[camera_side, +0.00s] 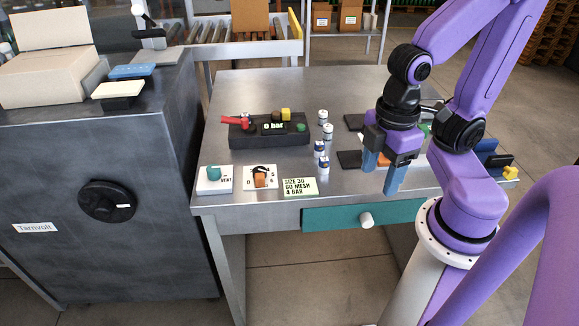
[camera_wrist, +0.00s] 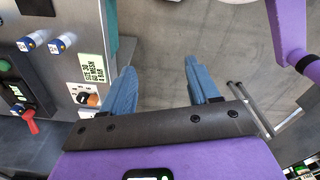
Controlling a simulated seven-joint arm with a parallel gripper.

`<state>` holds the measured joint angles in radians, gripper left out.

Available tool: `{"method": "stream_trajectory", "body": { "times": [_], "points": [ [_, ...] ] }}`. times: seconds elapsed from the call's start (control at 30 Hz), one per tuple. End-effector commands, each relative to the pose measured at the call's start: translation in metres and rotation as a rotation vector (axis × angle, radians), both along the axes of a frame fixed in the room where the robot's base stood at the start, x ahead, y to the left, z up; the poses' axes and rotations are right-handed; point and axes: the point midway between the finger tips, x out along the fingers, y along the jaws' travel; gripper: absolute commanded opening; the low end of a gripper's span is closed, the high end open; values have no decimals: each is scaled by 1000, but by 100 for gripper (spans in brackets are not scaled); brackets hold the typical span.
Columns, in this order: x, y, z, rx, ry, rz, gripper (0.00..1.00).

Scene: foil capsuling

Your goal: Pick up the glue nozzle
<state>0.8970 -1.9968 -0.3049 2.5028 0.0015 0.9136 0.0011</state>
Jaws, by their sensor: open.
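I cannot tell for certain which thing is the glue nozzle. Several small white cylinders with blue bands (camera_side: 327,132) stand upright on the grey table (camera_side: 260,90), right of a black control box. Two of them show at the upper left of the wrist view (camera_wrist: 62,42). My gripper (camera_side: 380,182) is open, its blue fingers apart and pointing down near the table's front edge, right of the cylinders. In the wrist view nothing shows between the fingers (camera_wrist: 161,66) but floor. My gripper partly hides small items behind it, including an orange one.
The black box (camera_side: 268,132) has a red lever and gauge. Dark plates (camera_side: 349,159) lie near my gripper. A teal drawer (camera_side: 335,217) is below.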

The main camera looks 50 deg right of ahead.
Motion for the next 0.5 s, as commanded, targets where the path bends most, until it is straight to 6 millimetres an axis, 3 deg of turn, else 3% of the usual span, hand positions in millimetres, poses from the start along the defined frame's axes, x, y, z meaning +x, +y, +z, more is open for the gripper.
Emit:
{"method": "stream_trajectory", "body": {
  "times": [0.33,0.5],
  "points": [
    [6,4,2,-1,-3,-29,61],
    [44,25,14,-14,-21,-203,61]
  ]
}}
